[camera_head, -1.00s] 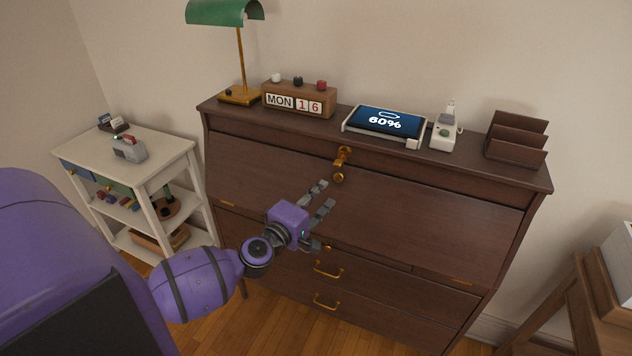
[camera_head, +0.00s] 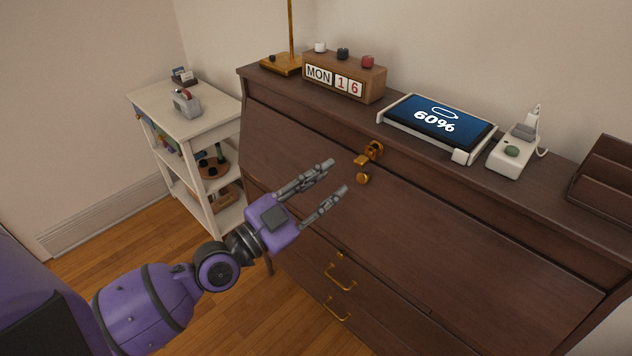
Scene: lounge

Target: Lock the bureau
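The dark wood bureau (camera_head: 462,238) has its slanted front closed. A brass latch (camera_head: 368,154) sits at the top middle of the front, with a round brass knob (camera_head: 363,178) just below it. My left gripper (camera_head: 338,175) is open and empty, its fingers pointing at the knob and latch from the lower left. A small gap shows between the fingertips and the knob. My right gripper is not in view.
On the bureau top stand a brass lamp base (camera_head: 281,66), a calendar block (camera_head: 343,78), a tablet showing 60% (camera_head: 438,121), a white device (camera_head: 510,154) and a wooden letter rack (camera_head: 606,178). A white shelf cart (camera_head: 211,125) stands left. Wood floor lies clear below.

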